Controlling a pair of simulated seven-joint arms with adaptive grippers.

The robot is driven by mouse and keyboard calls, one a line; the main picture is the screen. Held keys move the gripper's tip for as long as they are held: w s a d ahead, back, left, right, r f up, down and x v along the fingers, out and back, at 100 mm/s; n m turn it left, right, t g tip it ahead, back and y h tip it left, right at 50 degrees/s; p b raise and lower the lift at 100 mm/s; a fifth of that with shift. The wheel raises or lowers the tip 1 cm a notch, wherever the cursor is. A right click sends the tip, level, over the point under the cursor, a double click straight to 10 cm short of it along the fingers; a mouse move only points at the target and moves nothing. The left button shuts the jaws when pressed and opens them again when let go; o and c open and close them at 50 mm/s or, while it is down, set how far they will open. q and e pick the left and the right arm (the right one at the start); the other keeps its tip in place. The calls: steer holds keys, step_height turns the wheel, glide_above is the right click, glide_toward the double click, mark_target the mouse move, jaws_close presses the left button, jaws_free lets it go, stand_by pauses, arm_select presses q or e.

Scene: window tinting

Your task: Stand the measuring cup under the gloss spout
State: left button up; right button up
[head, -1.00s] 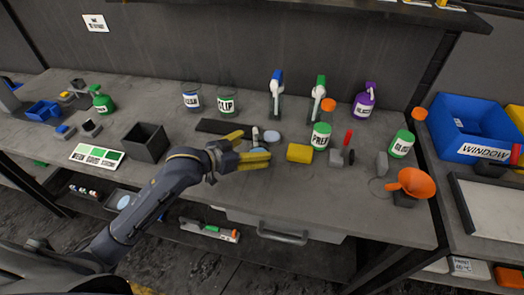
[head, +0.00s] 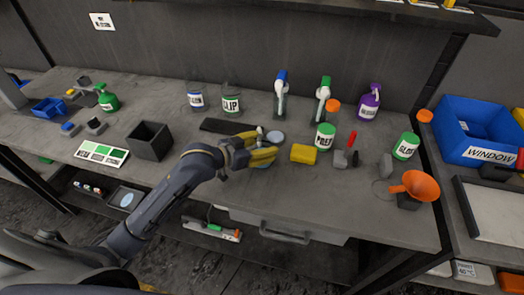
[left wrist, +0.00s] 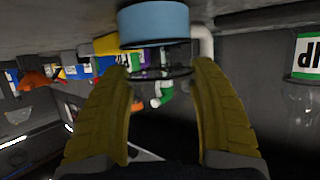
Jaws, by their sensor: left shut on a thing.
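My left gripper (head: 268,144) has its yellow fingers shut near the middle of the bench. In the left wrist view its fingers (left wrist: 162,75) close around a clear round vessel with a light-blue lower part (left wrist: 155,25), which I take for the measuring cup. In the head view the fingers mostly hide it. Two tall dispensers stand at the back, one with a blue top (head: 281,95) and one with a green top (head: 322,100). I cannot read which one is the gloss spout. My right gripper is not in view.
A yellow block (head: 303,154) and a PREP jar (head: 325,137) lie just right of the gripper. A grey disc (head: 275,137) and dark strip (head: 228,126) lie behind it. A black box (head: 149,141) is at left.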

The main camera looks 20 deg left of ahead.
arm_select(q)
steer(key=shift+c, duration=1.4)
steer(key=shift+r, duration=0.15)
step_height(320, 180, up, 19)
steer(key=w+a+n+t+y, duration=0.2)
steer(key=w+a+n+y, duration=0.1)
steer(key=w+n+y, duration=0.3)
steer(key=shift+w+a+r+y, duration=0.2)
steer(key=shift+w+y, duration=0.05)
steer(key=shift+y, duration=0.35)
